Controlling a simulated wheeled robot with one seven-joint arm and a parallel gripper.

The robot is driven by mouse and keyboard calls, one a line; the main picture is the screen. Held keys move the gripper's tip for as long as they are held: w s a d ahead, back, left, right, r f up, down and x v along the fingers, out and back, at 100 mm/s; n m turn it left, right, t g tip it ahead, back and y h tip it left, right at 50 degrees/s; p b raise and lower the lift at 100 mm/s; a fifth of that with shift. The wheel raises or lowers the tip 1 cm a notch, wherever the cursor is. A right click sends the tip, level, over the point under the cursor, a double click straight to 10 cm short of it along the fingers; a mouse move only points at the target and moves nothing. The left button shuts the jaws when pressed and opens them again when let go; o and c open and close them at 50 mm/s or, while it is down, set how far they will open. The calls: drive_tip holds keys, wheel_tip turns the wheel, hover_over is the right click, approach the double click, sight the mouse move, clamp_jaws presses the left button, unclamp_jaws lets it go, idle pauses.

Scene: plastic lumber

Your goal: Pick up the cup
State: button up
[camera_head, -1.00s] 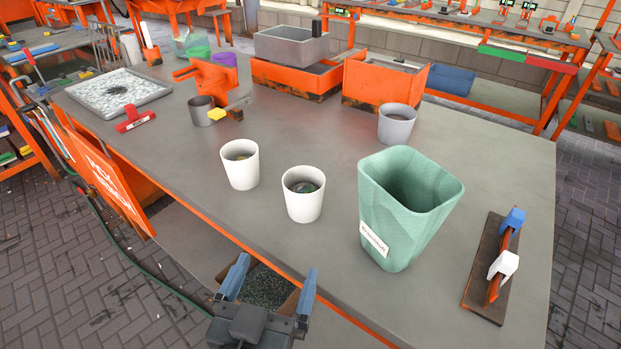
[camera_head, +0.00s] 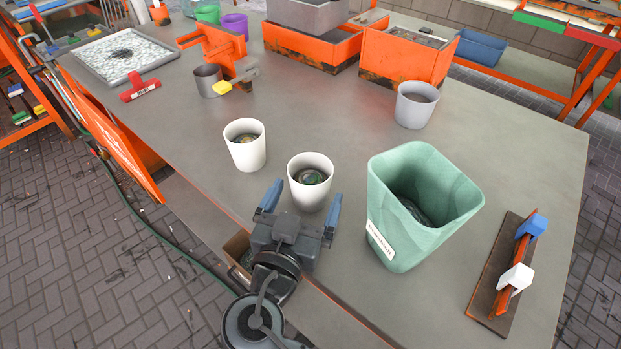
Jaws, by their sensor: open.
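Two white cups stand upright on the grey table (camera_head: 330,110). The left white cup (camera_head: 246,150) and the nearer right white cup (camera_head: 309,186) each have some dark and coloured bits inside. A grey cup (camera_head: 415,108) stands farther back on the right. A dark grey metal mug (camera_head: 209,82) stands at the back left. My gripper (camera_head: 303,203) is open, its two blue fingers apart, at the table's front edge. Its fingertips are close to the right white cup, one to each side in the picture. I cannot tell whether they touch it or how high they are.
A tall green bin (camera_head: 415,225) stands right of the white cups. A dark board with an orange piece and blue and white clamps (camera_head: 505,270) lies at the far right. Orange boxes (camera_head: 405,58) and a speckled tray (camera_head: 118,57) sit at the back. The middle table is clear.

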drive_tip(key=shift+w+d, duration=0.15)
drive_tip(key=shift+w, duration=0.25)
drive_tip(key=c, duration=1.2)
